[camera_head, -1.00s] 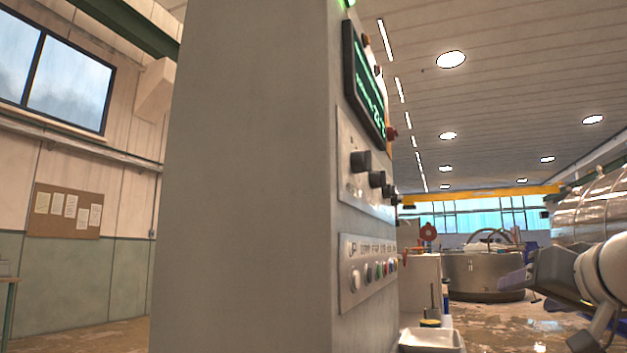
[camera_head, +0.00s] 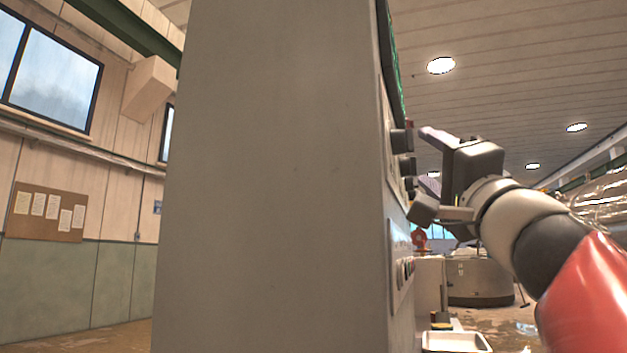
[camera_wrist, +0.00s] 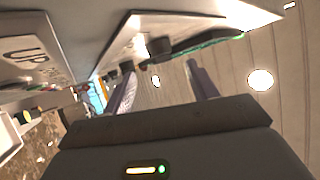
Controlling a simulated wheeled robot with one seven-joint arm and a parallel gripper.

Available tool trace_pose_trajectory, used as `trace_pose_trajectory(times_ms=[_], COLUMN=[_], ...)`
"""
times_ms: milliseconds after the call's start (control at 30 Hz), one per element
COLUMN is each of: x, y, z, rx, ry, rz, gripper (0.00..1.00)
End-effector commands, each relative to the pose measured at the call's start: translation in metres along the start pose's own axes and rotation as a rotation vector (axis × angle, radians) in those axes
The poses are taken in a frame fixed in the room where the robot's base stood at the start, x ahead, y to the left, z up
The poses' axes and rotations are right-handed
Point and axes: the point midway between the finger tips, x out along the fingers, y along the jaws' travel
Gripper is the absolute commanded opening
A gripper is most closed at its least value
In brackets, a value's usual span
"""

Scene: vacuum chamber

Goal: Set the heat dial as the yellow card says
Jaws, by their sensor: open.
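The grey cabinet (camera_head: 270,180) shows its control side almost edge-on. Several dark knobs (camera_head: 402,142) stick out from its upper plate. Two knobs also show in the wrist view, one larger (camera_wrist: 159,48) and one smaller (camera_wrist: 127,67). I cannot tell which is the heat dial, and the dial markings are not readable. I see no yellow card that I can make out. My gripper (camera_head: 426,172) is open and empty, just right of the knobs and facing the plate. In the wrist view its two fingers (camera_wrist: 160,78) are apart, with the knobs beyond them.
A dark screen with green text (camera_head: 393,65) is above the knobs. A white tray (camera_head: 456,342) is low beside the cabinet. A round metal vessel (camera_head: 478,282) stands behind.

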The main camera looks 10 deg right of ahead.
Motion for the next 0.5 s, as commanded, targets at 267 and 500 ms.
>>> trace_pose_trajectory(times_ms=[267,500], x=[0.048,0.066], y=[-0.002,0.0], z=[-0.002,-0.001], rx=[-0.002,-0.003], ry=[0.0,0.0], rz=[0.002,0.002], gripper=[0.58,0.58])
